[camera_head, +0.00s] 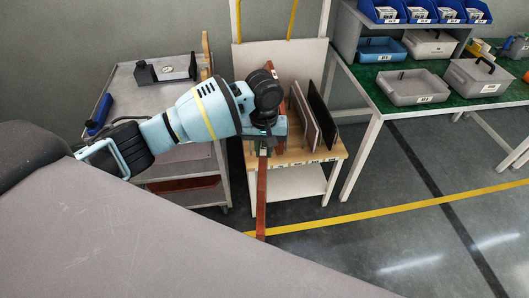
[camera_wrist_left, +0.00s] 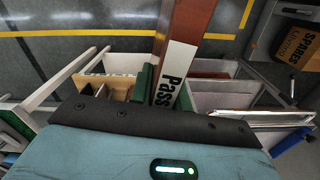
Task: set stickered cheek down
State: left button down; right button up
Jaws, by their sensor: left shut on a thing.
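The stickered cheek is a long red-brown board (camera_head: 261,197) that hangs below my left gripper (camera_head: 264,150) in the head view, seen nearly edge-on in front of the small wooden-topped stand (camera_head: 335,154). In the left wrist view the cheek (camera_wrist_left: 192,22) runs up and away from the jaws, with a white sticker (camera_wrist_left: 173,72) reading "Pass" on its face. Green finger pads (camera_wrist_left: 143,84) lie at its sides, and my left gripper is shut on it. My right gripper is not in view.
On the stand, a pale panel (camera_head: 304,120) and a dark panel (camera_head: 323,114) stand upright to the right of the gripper. A grey cart (camera_head: 137,92) is at left. A green-topped bench (camera_head: 440,98) with bins is at right. The floor in front is clear.

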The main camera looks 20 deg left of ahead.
aim_at(264, 175)
pick_arm(q)
jog(key=s+r+m, duration=0.4)
jog(key=s+r, duration=0.4)
jog(key=s, duration=0.3)
jog(key=shift+s+a+r, duration=0.2)
jog(key=shift+s+a, duration=0.05)
jog(key=shift+s, duration=0.05)
